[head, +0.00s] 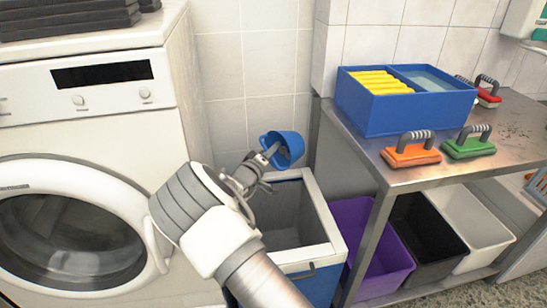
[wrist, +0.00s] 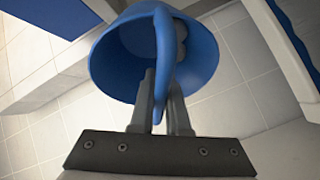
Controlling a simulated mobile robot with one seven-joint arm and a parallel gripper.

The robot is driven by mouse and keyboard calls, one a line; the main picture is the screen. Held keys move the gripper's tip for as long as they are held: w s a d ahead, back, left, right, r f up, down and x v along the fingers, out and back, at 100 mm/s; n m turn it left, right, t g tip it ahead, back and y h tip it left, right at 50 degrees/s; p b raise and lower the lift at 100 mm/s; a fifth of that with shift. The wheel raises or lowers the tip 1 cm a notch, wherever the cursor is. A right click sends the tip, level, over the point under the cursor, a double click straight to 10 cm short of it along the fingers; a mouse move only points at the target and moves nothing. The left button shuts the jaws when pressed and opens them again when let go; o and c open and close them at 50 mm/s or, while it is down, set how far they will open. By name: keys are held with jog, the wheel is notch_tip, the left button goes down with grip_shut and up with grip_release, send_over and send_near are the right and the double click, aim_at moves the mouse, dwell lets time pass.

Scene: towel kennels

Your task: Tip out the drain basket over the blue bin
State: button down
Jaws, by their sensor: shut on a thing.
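The drain basket (head: 285,148) is a small blue cup with a handle. My gripper (head: 265,162) is shut on its handle and holds it up above the far end of the bin. The basket is tilted, its mouth towards the gripper. In the wrist view the basket (wrist: 112,62) has its handle between the two fingers (wrist: 161,95), and something grey shows inside it. The blue bin (head: 318,284) stands open on the floor below, with a blue front and a pale rim. My arm hides part of it. The visible inside is grey, and its bottom is not clearly seen.
A washing machine (head: 95,130) stands close on the left. On the right, a metal table (head: 400,180) carries a blue two-part tub (head: 385,122) and several scrub brushes. Purple (head: 375,245), black (head: 425,235) and white (head: 478,230) bins sit under it. A tiled wall is behind.

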jog(key=n+t+b, duration=0.1)
jog(key=b, duration=0.2)
jog(key=n+t+h+b, duration=0.1)
jog(key=t+b, duration=0.1)
jog(key=shift+f+t+b, duration=0.3)
jog(key=shift+f+b, duration=0.05)
jog(key=shift+b, duration=0.05)
jog(key=shift+r+n+t+b, duration=0.15)
jog(key=shift+n+t+b, duration=0.45)
jog(key=shift+t+b, duration=0.35)
jog(key=shift+r+t, duration=0.1)
jog(key=shift+t, duration=0.15)
jog(key=shift+d+r+g, duration=0.15)
jog(key=shift+r+g, duration=0.1)
jog(key=shift+g, duration=0.15)
